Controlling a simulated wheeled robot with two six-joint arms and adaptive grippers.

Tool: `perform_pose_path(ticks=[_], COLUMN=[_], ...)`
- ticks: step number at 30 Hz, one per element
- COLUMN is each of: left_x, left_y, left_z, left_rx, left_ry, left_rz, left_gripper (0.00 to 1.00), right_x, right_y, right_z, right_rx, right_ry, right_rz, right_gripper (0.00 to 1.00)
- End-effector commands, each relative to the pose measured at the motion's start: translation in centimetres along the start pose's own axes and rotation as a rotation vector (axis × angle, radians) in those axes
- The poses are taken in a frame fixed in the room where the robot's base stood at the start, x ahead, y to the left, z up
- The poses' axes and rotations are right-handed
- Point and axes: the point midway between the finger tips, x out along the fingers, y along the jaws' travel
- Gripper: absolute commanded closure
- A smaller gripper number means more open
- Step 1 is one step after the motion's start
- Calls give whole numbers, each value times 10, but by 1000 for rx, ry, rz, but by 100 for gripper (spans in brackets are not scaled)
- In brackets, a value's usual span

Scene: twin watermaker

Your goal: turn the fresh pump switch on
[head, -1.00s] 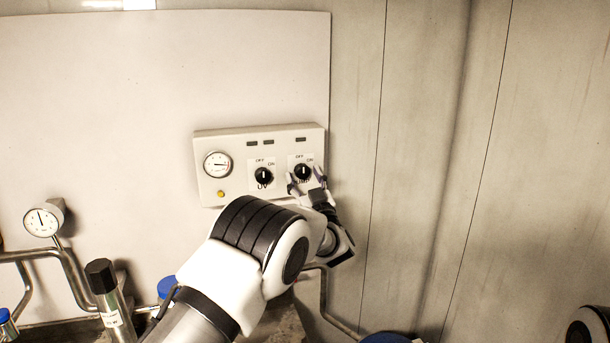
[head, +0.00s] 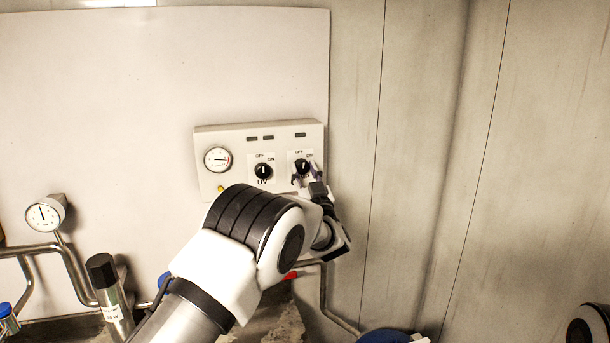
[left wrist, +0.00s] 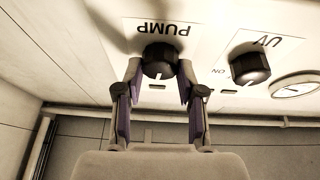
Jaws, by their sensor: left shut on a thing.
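The pump switch is a round black knob (head: 302,167) with a white mark, on the right of the white control panel (head: 208,186). Its mark looks near upright, close to OFF; part of it is hidden by my fingers. In the left wrist view the knob (left wrist: 160,58) sits under an upside-down PUMP label. My left gripper (head: 307,178) is shut on it, with one finger on each side, as also shows in the left wrist view (left wrist: 160,76). My right gripper is not in view.
The UV knob (head: 263,171) is close to the left of the pump knob, its mark upright. A panel gauge (head: 218,160) is further left. Pipes, another gauge (head: 44,214) and a black-capped cylinder (head: 104,273) stand lower left. The wall on the right is clear.

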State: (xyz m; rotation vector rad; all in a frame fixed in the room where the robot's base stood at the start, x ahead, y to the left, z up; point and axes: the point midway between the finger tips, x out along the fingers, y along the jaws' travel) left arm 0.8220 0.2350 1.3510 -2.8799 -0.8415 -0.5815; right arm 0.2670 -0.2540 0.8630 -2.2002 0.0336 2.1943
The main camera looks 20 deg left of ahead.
Motion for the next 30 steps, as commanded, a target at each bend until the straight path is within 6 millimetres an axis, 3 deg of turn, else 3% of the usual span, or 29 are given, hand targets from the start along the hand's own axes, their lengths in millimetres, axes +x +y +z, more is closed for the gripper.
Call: perform_pose_path(ticks=[12, 30], left_x=[1, 2], left_y=[-4, -6], left_z=[0, -3], left_rx=[329, 771], left_ry=[-12, -27], left_rz=[133, 313], left_gripper=[97, 97], right_x=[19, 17], right_y=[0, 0], right_z=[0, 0], right_rx=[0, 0], right_ry=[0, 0], right_rz=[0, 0], right_gripper=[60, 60])
